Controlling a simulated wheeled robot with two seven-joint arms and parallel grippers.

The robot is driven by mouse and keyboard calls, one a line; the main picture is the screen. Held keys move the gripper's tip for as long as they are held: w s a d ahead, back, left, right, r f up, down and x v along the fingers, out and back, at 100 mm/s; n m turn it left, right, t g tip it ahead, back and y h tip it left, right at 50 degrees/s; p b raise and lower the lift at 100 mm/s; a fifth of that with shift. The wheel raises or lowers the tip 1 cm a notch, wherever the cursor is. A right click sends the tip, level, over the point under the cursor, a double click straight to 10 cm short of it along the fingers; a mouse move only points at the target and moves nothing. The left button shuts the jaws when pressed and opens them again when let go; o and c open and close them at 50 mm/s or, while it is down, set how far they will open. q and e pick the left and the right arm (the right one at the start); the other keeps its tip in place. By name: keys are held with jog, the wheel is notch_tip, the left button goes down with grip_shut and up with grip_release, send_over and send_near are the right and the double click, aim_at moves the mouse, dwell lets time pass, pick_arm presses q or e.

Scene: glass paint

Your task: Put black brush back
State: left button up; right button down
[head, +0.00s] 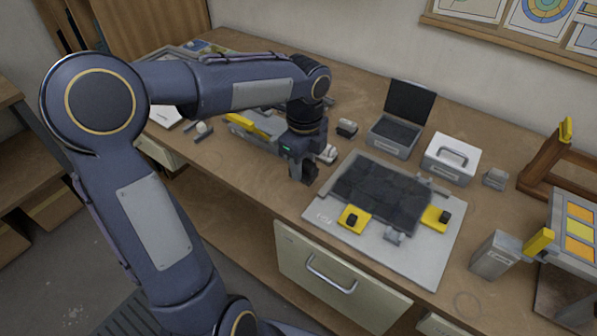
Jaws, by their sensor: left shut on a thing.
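My left gripper (303,174) points down above the table, just left of the grey board. It is shut on a small dark thing, which I take to be the black brush (312,173); the fingers hide much of it. My left arm crosses the left half of the head view. My right gripper is not in view.
A dark panel (385,192) with yellow clamps lies on the light board (433,262). Behind it are an open grey box (392,139) and a white lidded box (451,157). A wooden stand (552,172) and colored panels (580,231) are at the right.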

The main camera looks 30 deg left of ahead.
pick_arm(q)
jog(key=w+f, duration=0.1)
jog(key=w+a+f, duration=0.1)
jog(key=f, duration=0.1)
jog(key=w+a+f, duration=0.1)
jog(key=shift+a+f, duration=0.15)
jog(key=shift+f, duration=0.25)
jog(key=shift+w+a+f, duration=0.1)
jog(key=shift+w+f, duration=0.05)
jog(key=shift+f, duration=0.8)
jog(key=shift+w+a+f, duration=0.1)
jog(key=shift+f, duration=0.8)
jog(key=shift+f, duration=0.1)
jog(key=shift+f, duration=0.15)
jog(key=o, duration=0.9)
jog(key=shift+o, duration=0.2)
